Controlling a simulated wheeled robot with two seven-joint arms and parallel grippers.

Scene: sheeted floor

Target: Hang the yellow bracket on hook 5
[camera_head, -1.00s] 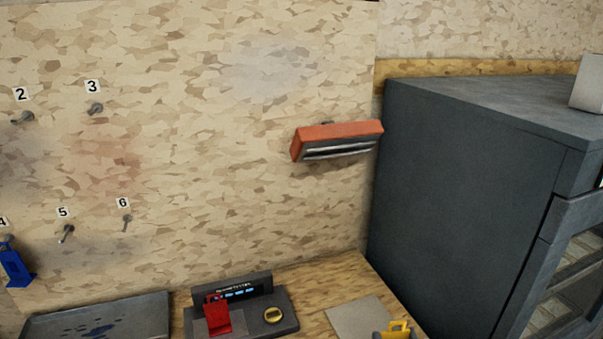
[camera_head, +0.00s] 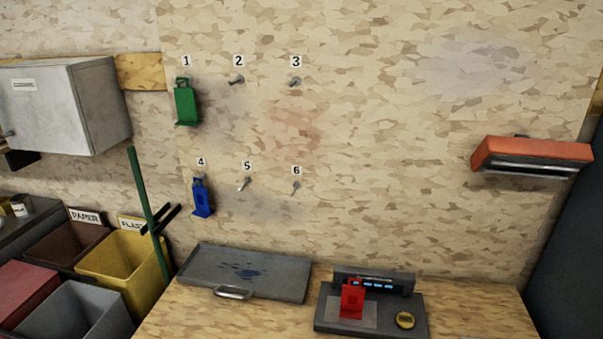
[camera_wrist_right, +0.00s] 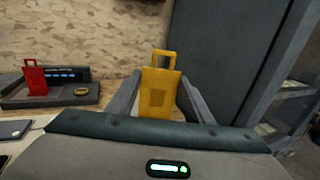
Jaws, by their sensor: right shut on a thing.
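The yellow bracket (camera_wrist_right: 159,94) is upright between the fingers of my right gripper (camera_wrist_right: 155,98) in the right wrist view. The gripper is shut on it, and its looped top points up. The head view shows neither the bracket nor my grippers. Hook 5 (camera_head: 244,184) is a bare peg on the board, under its number label, in the lower row. Hook 4 to its left holds a blue bracket (camera_head: 202,198). Hook 6 (camera_head: 295,188) to its right is bare.
A green bracket (camera_head: 187,103) hangs on hook 1; hooks 2 (camera_head: 237,80) and 3 (camera_head: 295,82) are bare. Below are a grey tray (camera_head: 205,270) and a dark device (camera_head: 372,325) holding a red bracket (camera_head: 352,299). An orange lamp (camera_head: 535,152) juts from the wall at right. Bins stand left.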

